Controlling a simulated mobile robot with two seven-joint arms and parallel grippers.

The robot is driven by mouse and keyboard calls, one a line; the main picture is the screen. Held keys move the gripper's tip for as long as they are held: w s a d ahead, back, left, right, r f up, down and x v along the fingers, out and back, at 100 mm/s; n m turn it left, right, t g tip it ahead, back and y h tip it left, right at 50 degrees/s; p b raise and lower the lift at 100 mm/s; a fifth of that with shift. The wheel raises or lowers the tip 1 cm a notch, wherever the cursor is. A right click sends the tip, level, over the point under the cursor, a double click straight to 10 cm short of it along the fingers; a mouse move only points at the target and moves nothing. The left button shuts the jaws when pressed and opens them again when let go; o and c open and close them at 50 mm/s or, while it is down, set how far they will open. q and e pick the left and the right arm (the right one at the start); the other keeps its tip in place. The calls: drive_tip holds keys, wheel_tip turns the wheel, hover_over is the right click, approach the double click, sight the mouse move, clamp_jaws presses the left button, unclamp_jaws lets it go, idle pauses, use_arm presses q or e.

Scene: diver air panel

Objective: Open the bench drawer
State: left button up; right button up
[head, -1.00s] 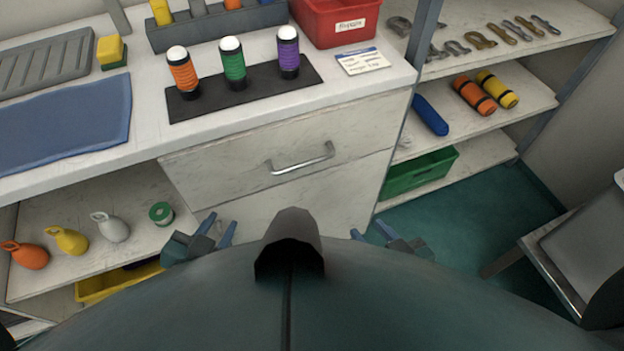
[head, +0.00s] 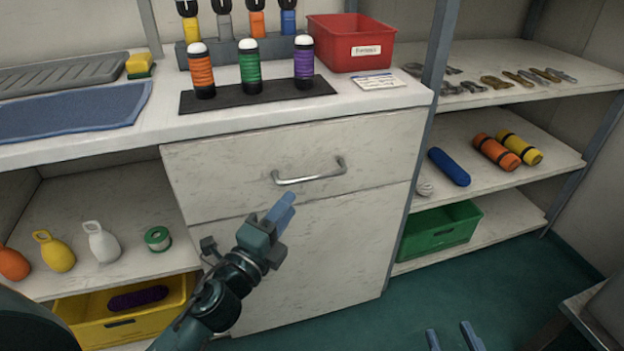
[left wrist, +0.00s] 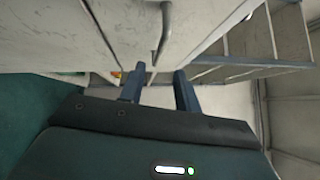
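The bench drawer (head: 230,170) is the upper pale front under the worktop, flush with the cabinet and closed. Its curved metal handle (head: 310,178) is on the middle of the front. My left gripper (head: 284,208) is just below and left of the handle in the head view, not touching it. In the left wrist view the fingers (left wrist: 159,84) are apart and empty, with the handle (left wrist: 166,32) ahead, roughly in line with the gap. My right gripper (head: 454,340) shows only its fingertips at the bottom edge, spread apart, with nothing visible between them.
On the worktop stand several torches on a black mat (head: 258,95) and a red bin (head: 350,42). Open shelves left hold floats and a yellow crate (head: 125,310). Right shelves hold cylinders and a green crate (head: 438,230). The floor before the cabinet is clear.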

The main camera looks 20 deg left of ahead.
sight(307, 181)
use_arm(q)
drive_tip(key=x, duration=0.9)
drive_tip(key=shift+w, duration=0.15)
clamp_jaws()
